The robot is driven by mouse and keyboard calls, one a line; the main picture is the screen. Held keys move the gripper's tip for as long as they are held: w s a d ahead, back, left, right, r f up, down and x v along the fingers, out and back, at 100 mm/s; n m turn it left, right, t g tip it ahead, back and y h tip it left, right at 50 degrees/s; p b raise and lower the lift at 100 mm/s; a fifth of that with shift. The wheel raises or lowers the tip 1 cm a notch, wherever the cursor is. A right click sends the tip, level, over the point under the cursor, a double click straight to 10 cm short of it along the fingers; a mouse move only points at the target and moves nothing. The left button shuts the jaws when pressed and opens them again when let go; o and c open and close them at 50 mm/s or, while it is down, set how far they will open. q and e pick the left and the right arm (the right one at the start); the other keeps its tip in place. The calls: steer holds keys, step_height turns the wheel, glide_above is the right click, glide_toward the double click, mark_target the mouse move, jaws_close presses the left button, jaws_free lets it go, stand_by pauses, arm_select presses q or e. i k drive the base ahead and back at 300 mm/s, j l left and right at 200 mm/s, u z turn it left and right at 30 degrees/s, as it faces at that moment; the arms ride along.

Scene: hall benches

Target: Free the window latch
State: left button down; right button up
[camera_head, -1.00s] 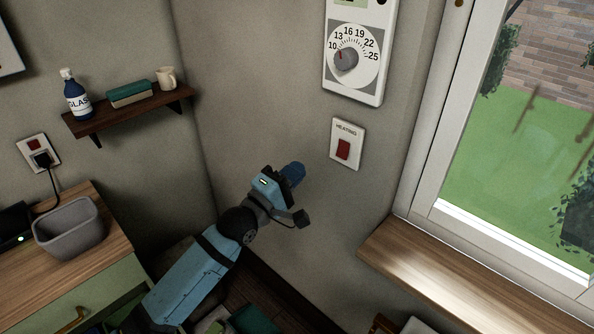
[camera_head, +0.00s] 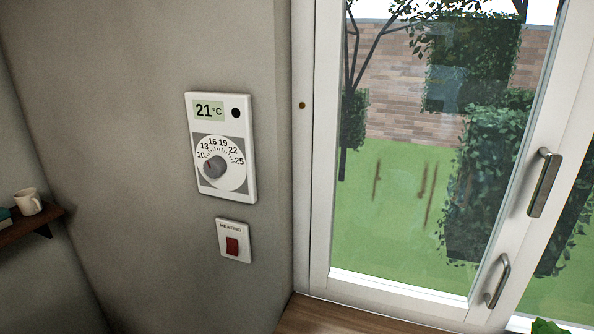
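The window (camera_head: 322,200) has a white frame and fills the right half of the view, with a garden seen through the glass. A long dark metal handle (camera_head: 543,182) is on the frame at the right. A smaller curved metal handle (camera_head: 498,281) is below it, near the bottom of the frame. Which of the two is the latch I cannot tell. Neither of my grippers is in view.
A thermostat (camera_head: 248,178) reading 21 °C with a dial and a red heating switch (camera_head: 232,245) are on the wall left of the window. A wooden sill (camera_head: 330,318) runs below it. A shelf (camera_head: 40,226) with a mug (camera_head: 28,201) is at far left.

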mark_target(551, 166)
steer(key=z, duration=1.25)
